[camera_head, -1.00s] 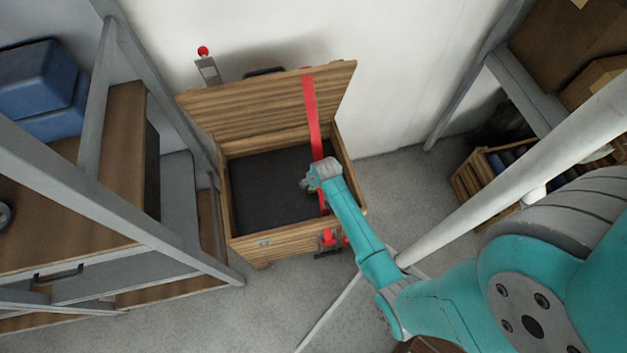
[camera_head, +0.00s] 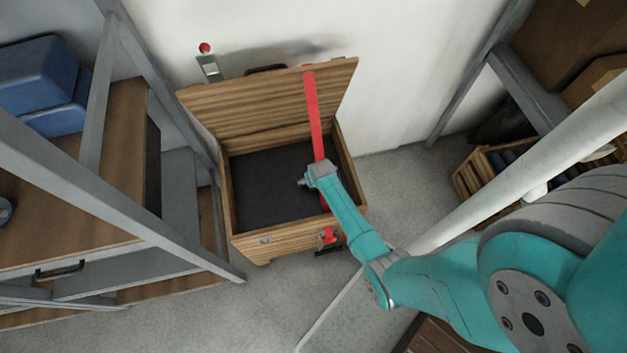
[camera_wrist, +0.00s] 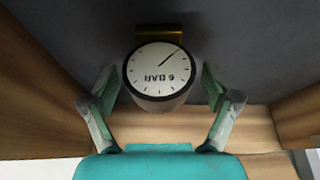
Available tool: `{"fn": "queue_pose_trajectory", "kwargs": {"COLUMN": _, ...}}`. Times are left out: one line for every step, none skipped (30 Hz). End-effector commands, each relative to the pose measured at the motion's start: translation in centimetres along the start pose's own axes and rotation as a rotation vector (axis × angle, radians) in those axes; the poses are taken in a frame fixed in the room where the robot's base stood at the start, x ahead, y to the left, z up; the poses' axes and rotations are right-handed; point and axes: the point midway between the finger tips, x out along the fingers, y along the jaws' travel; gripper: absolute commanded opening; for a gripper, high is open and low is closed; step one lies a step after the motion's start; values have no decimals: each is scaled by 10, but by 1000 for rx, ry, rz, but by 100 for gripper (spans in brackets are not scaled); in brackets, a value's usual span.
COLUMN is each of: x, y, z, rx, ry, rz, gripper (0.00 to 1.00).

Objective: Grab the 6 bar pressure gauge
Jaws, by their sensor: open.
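The 6 bar pressure gauge (camera_wrist: 157,72) shows in the wrist view, with a white round dial marked "6 BAR", a dark rim and a brass-coloured fitting (camera_wrist: 160,31) at its far side. It is inside the open wooden crate (camera_head: 290,246), near the dark floor of the crate. My gripper (camera_wrist: 158,82) is open, with one finger on each side of the gauge and visible gaps between fingers and gauge. In the head view my gripper (camera_head: 306,182) is inside the crate opening, and the gauge is hidden or too small to make out there.
The crate's wooden lid (camera_head: 260,105) stands open at the back, with a red strap (camera_head: 313,115) across it. Crate walls (camera_wrist: 35,100) rise close around my gripper. A grey-framed workbench (camera_head: 80,190) stands at left, and a slatted crate (camera_head: 470,185) at right.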

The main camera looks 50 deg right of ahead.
Motion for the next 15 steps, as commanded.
{"fn": "queue_pose_trajectory", "kwargs": {"x": 0, "y": 0, "z": 0, "rx": 0, "ry": 0, "rz": 0, "gripper": 88}}
{"fn": "queue_pose_trajectory", "kwargs": {"x": 0, "y": 0, "z": 0, "rx": 0, "ry": 0, "rz": 0, "gripper": 88}}
{"fn": "queue_pose_trajectory", "kwargs": {"x": 0, "y": 0, "z": 0, "rx": 0, "ry": 0, "rz": 0, "gripper": 88}}
{"fn": "queue_pose_trajectory", "kwargs": {"x": 0, "y": 0, "z": 0, "rx": 0, "ry": 0, "rz": 0, "gripper": 88}}
{"fn": "queue_pose_trajectory", "kwargs": {"x": 0, "y": 0, "z": 0, "rx": 0, "ry": 0, "rz": 0, "gripper": 85}}
{"fn": "queue_pose_trajectory", "kwargs": {"x": 0, "y": 0, "z": 0, "rx": 0, "ry": 0, "rz": 0, "gripper": 75}}
{"fn": "queue_pose_trajectory", "kwargs": {"x": 0, "y": 0, "z": 0, "rx": 0, "ry": 0, "rz": 0, "gripper": 68}}
{"fn": "queue_pose_trajectory", "kwargs": {"x": 0, "y": 0, "z": 0, "rx": 0, "ry": 0, "rz": 0, "gripper": 60}}
{"fn": "queue_pose_trajectory", "kwargs": {"x": 0, "y": 0, "z": 0, "rx": 0, "ry": 0, "rz": 0, "gripper": 50}}
{"fn": "queue_pose_trajectory", "kwargs": {"x": 0, "y": 0, "z": 0, "rx": 0, "ry": 0, "rz": 0, "gripper": 42}}
{"fn": "queue_pose_trajectory", "kwargs": {"x": 0, "y": 0, "z": 0, "rx": 0, "ry": 0, "rz": 0, "gripper": 35}}
{"fn": "queue_pose_trajectory", "kwargs": {"x": 0, "y": 0, "z": 0, "rx": 0, "ry": 0, "rz": 0, "gripper": 25}}
{"fn": "queue_pose_trajectory", "kwargs": {"x": 0, "y": 0, "z": 0, "rx": 0, "ry": 0, "rz": 0, "gripper": 18}}
{"fn": "queue_pose_trajectory", "kwargs": {"x": 0, "y": 0, "z": 0, "rx": 0, "ry": 0, "rz": 0, "gripper": 15}}
{"fn": "queue_pose_trajectory", "kwargs": {"x": 0, "y": 0, "z": 0, "rx": 0, "ry": 1, "rz": 0, "gripper": 15}}
